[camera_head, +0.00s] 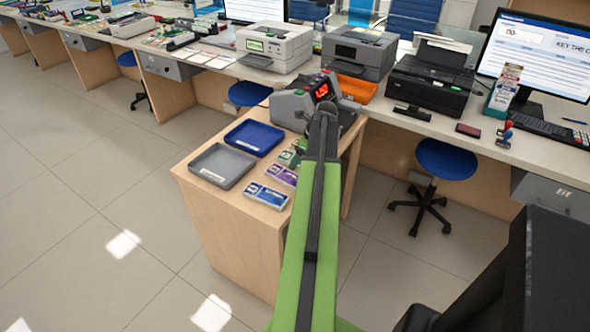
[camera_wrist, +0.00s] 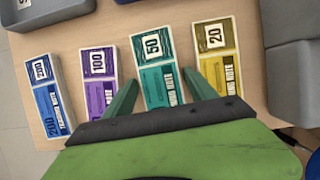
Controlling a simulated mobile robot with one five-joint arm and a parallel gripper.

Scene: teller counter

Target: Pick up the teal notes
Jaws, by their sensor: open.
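The teal notes, a banded stack marked 50 (camera_wrist: 155,62), lie flat on the small wooden table. In the head view a greenish stack (camera_head: 287,158) shows left of my arm, partly crowded by its neighbours. In the wrist view my gripper (camera_wrist: 163,79) is open, with one finger at each side of the teal stack's near part. Nothing is gripped. The near end of the stack is hidden behind my gripper's body. I cannot tell how high the fingertips are above the table.
Purple notes (camera_wrist: 98,72) lie left of the teal ones, blue notes (camera_wrist: 46,90) further left, yellow notes (camera_wrist: 217,60) close on the right. A blue tray (camera_head: 254,137), a grey tray (camera_head: 221,166) and a grey counting machine (camera_head: 292,106) share the table. Blue stools stand near the counter.

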